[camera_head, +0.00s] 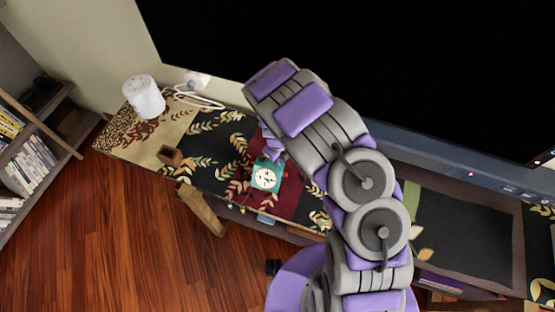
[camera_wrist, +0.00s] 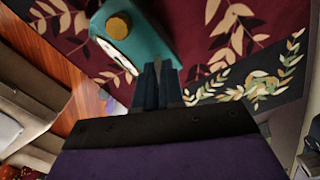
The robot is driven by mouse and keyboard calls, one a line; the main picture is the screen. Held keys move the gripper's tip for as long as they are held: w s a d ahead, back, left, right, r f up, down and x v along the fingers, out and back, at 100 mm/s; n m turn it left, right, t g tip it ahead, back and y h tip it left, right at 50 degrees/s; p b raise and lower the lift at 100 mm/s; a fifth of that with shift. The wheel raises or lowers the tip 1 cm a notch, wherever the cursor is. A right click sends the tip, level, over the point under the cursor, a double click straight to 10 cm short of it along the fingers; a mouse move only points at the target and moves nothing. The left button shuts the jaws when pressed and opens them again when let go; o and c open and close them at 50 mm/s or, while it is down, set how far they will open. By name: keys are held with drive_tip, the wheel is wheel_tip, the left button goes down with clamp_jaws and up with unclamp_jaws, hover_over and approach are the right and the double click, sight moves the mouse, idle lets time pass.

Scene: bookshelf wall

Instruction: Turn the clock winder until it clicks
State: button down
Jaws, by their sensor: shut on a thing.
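The teal clock (camera_head: 266,178) with a white face stands on the patterned runner of the low bench. In the wrist view its teal body (camera_wrist: 150,32) is close, with a round gold knob (camera_wrist: 118,25) on it and part of the white face at the lower left. My gripper (camera_head: 273,153) is at the clock's upper side, and my arm covers part of that area. In the wrist view my gripper's fingers (camera_wrist: 158,68) are close together against the clock's edge, shut on the clock winder, which is mostly hidden between the fingertips.
A white cylindrical speaker (camera_head: 143,96) with a cable and a small brown box (camera_head: 170,155) are on the bench to the left. A large black screen (camera_head: 370,60) rises behind the bench. A bookshelf (camera_head: 30,150) stands at far left; the wooden floor (camera_head: 130,230) is mostly clear.

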drive_tip(key=shift+m, duration=1.2)
drive_tip(key=c, duration=1.2)
unclamp_jaws()
drive_tip(key=shift+c, duration=0.2)
wheel_tip(320, 180, up, 17)
drive_tip(key=p, duration=0.2)
drive_tip(key=shift+r, duration=0.15)
